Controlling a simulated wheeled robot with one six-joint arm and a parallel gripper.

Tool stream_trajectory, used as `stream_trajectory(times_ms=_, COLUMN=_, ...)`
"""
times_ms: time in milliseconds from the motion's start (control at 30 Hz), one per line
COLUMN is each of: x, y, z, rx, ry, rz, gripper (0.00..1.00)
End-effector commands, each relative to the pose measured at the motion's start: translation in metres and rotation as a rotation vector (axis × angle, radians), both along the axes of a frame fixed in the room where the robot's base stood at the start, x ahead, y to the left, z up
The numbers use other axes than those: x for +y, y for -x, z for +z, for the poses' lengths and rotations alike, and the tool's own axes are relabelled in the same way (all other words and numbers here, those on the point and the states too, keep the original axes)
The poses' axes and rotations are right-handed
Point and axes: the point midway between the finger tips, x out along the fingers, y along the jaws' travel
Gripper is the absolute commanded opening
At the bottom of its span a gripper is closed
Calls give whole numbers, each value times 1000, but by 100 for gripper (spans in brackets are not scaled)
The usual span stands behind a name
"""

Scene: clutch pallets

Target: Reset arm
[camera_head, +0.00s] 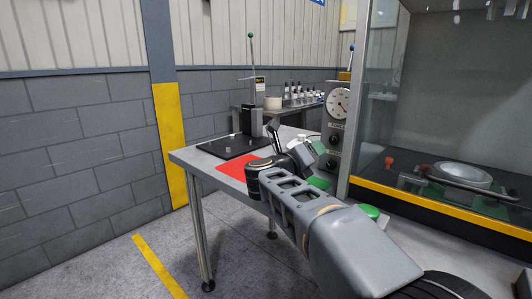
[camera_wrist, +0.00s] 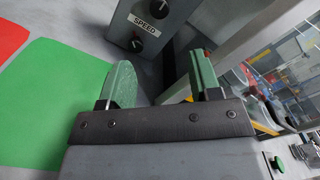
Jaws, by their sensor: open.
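My gripper (camera_wrist: 162,72) shows in the wrist view with its two green-padded fingers spread apart and nothing between them. In the head view my arm reaches from the lower right toward the metal table (camera_head: 203,160); its wrist end is over the table's right part, beside the red mat (camera_head: 236,168). In the wrist view the grey control box with a SPEED knob (camera_wrist: 139,43) is beyond the fingers. A green mat (camera_wrist: 55,100) lies to the left of the fingers, with part of the red mat (camera_wrist: 10,38) at the edge.
A dark plate with an upright stand (camera_head: 232,146) is at the table's back left. A gauge box (camera_head: 337,125) stands right of my wrist, beside a glass-fronted machine with a yellow edge (camera_head: 450,199). Floor at left is clear.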

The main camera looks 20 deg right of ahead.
Motion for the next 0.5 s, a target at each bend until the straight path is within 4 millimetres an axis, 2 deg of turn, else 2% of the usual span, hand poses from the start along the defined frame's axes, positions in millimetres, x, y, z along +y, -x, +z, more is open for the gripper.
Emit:
stream_trajectory(times_ms=167, x=3, y=-3, z=10, rx=19, ry=24, rz=34, gripper=58)
stream_trajectory(times_ms=267, x=14, y=-11, z=37, rx=82, ry=109, rz=146, gripper=58)
stream_trajectory(times_ms=367, x=39, y=-23, z=74, rx=215, ry=274, rz=347, gripper=58)
stream_trajectory(times_ms=400, x=54, y=-27, z=87, rx=287, ry=362, rz=445, gripper=58)
stream_trajectory(times_ms=500, x=96, y=-29, z=108, rx=504, ry=610, rz=707, gripper=58)
